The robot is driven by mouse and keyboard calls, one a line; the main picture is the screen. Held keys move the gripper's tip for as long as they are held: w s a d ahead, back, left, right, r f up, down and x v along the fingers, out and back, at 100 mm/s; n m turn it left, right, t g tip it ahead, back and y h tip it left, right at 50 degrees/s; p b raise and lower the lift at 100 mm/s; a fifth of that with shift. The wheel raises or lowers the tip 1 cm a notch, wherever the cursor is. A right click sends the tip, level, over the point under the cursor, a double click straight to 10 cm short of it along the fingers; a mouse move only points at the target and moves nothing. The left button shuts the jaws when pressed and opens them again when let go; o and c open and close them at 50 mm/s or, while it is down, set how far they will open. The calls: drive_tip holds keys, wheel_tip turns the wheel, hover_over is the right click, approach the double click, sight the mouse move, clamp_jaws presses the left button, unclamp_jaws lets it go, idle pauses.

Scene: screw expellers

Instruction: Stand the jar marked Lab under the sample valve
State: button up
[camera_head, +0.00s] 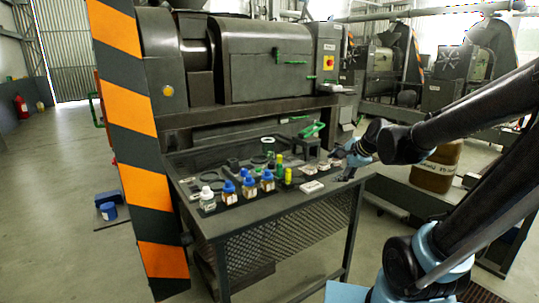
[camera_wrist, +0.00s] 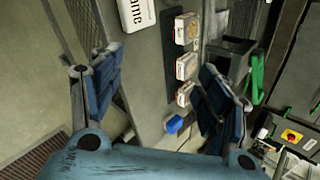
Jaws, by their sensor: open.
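My gripper (camera_head: 352,158) is open and empty at the right end of the dark bench. Several blue-lidded jars (camera_head: 249,186) stand at the front left of the bench in the head view. No jar marking is readable, so I cannot tell which is Lab. A green handle (camera_head: 313,130) sits above a dark box-like fitting at the back of the bench; I cannot tell whether this is the sample valve.
A white-lidded bottle (camera_head: 207,199) and yellow-green bottles (camera_head: 288,176) stand among the jars. A white block (camera_head: 312,187) lies near the bench's front edge. The press (camera_head: 260,65) rises behind. A striped post (camera_head: 128,130) stands left, a brown container (camera_head: 436,168) right.

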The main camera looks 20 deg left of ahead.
sight(271, 142)
drive_tip(key=w+a+r+m+y, duration=0.1)
drive_tip(key=w+a+m, duration=0.1)
drive_tip(key=a, duration=0.1)
drive_tip(key=w+a+r+m+t+y, duration=0.1)
drive_tip(key=w+a+m, duration=0.1)
drive_tip(key=a, duration=0.2)
drive_tip(key=w+a+r+m+y, duration=0.1)
drive_tip(key=w+a+m, duration=0.2)
drive_tip(key=a, duration=0.1)
drive_tip(key=shift+a+r+t, duration=0.2)
drive_tip(key=shift+a+t, duration=0.05)
drive_tip(key=shift+t, duration=0.05)
drive_tip(key=shift+w+a+f+m+t+y, duration=0.3)
drive_tip(key=shift+w+a+f+m, duration=0.65)
drive_tip(key=shift+w+a, duration=2.05)
drive_tip(key=shift+w+a+f+m+t+y, duration=0.1)
drive_tip(key=shift+w+a+f+m+y, duration=0.4)
drive_tip(key=shift+w+a+m, duration=2.35)
drive_tip(key=shift+w+a+f+n+t+y, duration=0.25)
drive_tip(key=shift+w+a+f+n, duration=0.75)
drive_tip(key=shift+a, duration=3.8)
drive_tip(key=shift+w+r+m, duration=0.25)
drive_tip(key=shift+w+m, duration=0.1)
drive_tip(key=shift+m, duration=0.15)
drive_tip(key=c, duration=1.3)
